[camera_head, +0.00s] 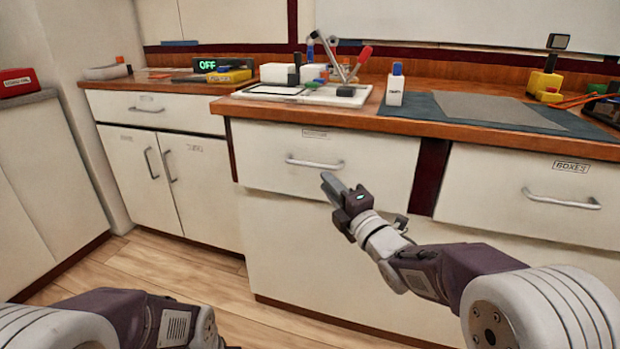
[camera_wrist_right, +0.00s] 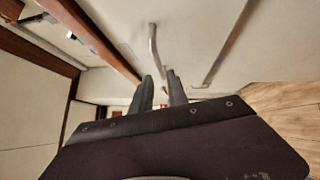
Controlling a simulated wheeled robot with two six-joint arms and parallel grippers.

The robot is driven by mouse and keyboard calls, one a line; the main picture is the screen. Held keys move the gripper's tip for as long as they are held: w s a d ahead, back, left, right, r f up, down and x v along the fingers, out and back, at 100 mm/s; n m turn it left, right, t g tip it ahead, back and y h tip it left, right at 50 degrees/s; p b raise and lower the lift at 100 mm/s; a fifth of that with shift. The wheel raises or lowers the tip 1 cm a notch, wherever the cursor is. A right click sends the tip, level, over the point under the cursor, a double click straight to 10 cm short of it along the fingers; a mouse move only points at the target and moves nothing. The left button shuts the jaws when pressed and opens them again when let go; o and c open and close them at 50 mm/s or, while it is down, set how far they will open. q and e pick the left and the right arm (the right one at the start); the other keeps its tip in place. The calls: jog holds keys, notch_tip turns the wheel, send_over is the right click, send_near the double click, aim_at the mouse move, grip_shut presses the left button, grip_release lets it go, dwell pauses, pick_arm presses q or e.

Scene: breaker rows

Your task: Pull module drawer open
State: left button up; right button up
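The module drawer (camera_head: 270,150) is a white front in the middle cabinet, with a small, hard-to-read label (camera_head: 315,133) at its top. It looks flush with the cabinet. Its silver bar handle (camera_head: 315,163) also shows in the right wrist view (camera_wrist_right: 154,42). My right gripper (camera_head: 328,180) is just below and in front of the handle's right part in the head view. In the right wrist view its two fingers (camera_wrist_right: 158,82) are apart with nothing held between them, and the handle lies just beyond the tips. My left gripper is outside the head view; only its arm shows.
A BOXES drawer (camera_head: 515,190) with its own handle (camera_head: 561,199) is to the right. The wooden counter (camera_head: 440,127) above carries a tray of tools (camera_head: 305,95), a white bottle (camera_head: 395,88) and a grey mat (camera_head: 495,108). Floor is clear at lower left.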

aim_at(312, 165)
jog(key=p+x, duration=0.1)
jog(key=x, duration=0.1)
jog(key=p+x, duration=0.2)
jog(key=x, duration=0.1)
jog(key=shift+s+r, duration=0.1)
jog(key=shift+r, duration=0.15)
jog(key=b+x, duration=0.2)
jog(key=x, duration=0.1)
jog(key=shift+w+f, duration=0.25)
jog(key=shift+f, duration=0.1)
jog(key=shift+w+a+r, duration=0.15)
jog(key=shift+w, duration=0.1)
grip_shut()
dwell(0.4)
